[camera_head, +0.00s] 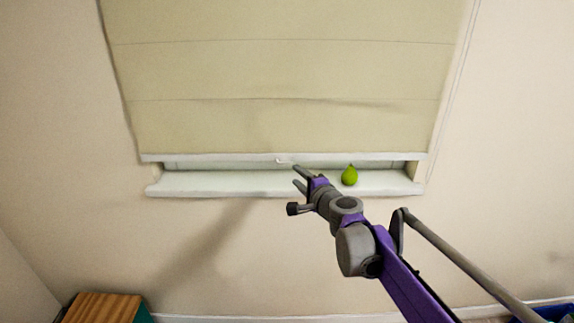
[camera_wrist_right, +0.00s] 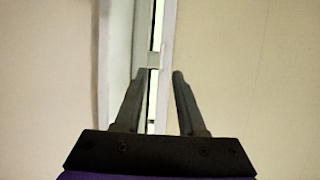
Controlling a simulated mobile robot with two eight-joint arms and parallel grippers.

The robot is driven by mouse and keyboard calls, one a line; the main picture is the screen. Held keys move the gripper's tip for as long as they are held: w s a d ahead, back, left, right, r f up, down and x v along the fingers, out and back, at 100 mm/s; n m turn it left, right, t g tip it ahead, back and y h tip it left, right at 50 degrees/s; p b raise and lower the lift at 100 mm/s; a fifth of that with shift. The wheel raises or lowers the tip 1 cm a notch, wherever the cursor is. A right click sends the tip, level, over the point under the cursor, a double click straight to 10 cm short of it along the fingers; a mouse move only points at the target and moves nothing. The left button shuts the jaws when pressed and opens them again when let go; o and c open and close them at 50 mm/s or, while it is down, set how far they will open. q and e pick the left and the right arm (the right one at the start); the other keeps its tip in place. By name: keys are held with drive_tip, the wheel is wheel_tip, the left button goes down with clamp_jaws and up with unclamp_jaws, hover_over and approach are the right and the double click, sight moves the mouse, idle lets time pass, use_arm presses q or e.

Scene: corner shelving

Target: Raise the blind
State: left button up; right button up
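The beige blind (camera_head: 280,80) hangs over the window, lowered almost to the sill, with a pale bottom bar and a small handle (camera_head: 283,161) at its middle. My right gripper (camera_head: 298,176) is just below and right of the handle, in front of the sill. In the right wrist view its two fingers (camera_wrist_right: 160,75) stand apart, with the pale bar and a small light tab, likely the handle (camera_wrist_right: 154,60), just beyond the tips. Nothing shows held between the fingers. My left gripper is not in view.
The white window sill (camera_head: 215,183) juts out under the blind. A green pear-like fruit (camera_head: 349,176) stands on it, close right of my right gripper. A wooden-topped box (camera_head: 102,308) is at lower left, and a blue container (camera_head: 555,313) at lower right. The wall around is bare.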

sight(285, 166)
drive_tip(key=x, duration=0.9)
drive_tip(key=shift+w+a+f, duration=0.15)
clamp_jaws()
idle(1.1)
